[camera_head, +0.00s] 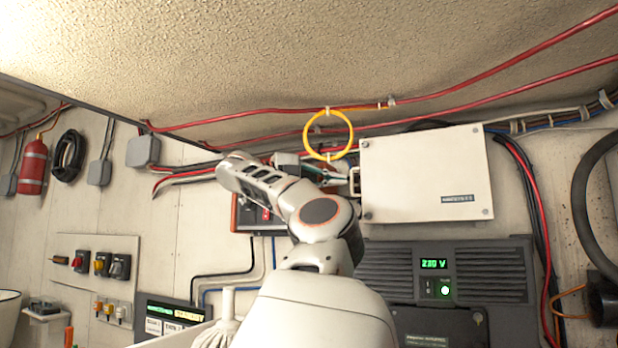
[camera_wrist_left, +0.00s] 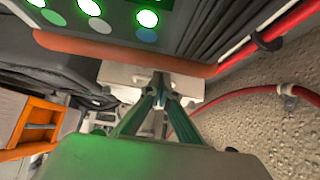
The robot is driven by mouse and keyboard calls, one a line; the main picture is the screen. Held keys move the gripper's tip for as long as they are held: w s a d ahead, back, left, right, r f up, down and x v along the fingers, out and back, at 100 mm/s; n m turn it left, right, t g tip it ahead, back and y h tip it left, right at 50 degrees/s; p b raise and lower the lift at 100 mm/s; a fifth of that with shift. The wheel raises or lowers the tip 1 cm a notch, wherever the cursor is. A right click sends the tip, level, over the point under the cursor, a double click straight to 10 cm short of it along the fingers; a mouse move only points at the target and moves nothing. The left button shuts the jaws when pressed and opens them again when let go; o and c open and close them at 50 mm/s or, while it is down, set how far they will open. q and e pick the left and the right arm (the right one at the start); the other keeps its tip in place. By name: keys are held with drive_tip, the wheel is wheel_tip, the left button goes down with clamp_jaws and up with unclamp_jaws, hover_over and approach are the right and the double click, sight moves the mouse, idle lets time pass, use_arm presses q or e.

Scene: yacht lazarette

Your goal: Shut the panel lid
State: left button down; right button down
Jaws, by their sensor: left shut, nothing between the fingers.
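A white rectangular cover (camera_head: 425,180), with corner screws and a small dark label, is on the wall right of centre; I take it for the panel lid, but its hinge and how far it stands open cannot be told. My left gripper (camera_head: 343,178) is at its left edge, partly behind my own arm; contact cannot be told. In the left wrist view the thin greenish fingers (camera_wrist_left: 158,88) are together and empty, with a white box (camera_wrist_left: 130,78) beyond them. An orange-rimmed panel (camera_head: 246,218) is partly hidden by my arm. My right gripper is not in view.
A yellow ring (camera_head: 328,134) hangs above my gripper beside red cables (camera_head: 260,110). A dark unit (camera_head: 450,285) reading 230 V sits below the white cover. A black hose (camera_head: 588,205) runs at the right. In the left wrist view, green lights (camera_wrist_left: 147,18) are close above the fingers.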

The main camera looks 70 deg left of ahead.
use_arm(q)
drive_tip(key=s, duration=1.1)
drive_tip(key=shift+d+r, duration=0.2)
drive_tip(key=shift+d, duration=0.05)
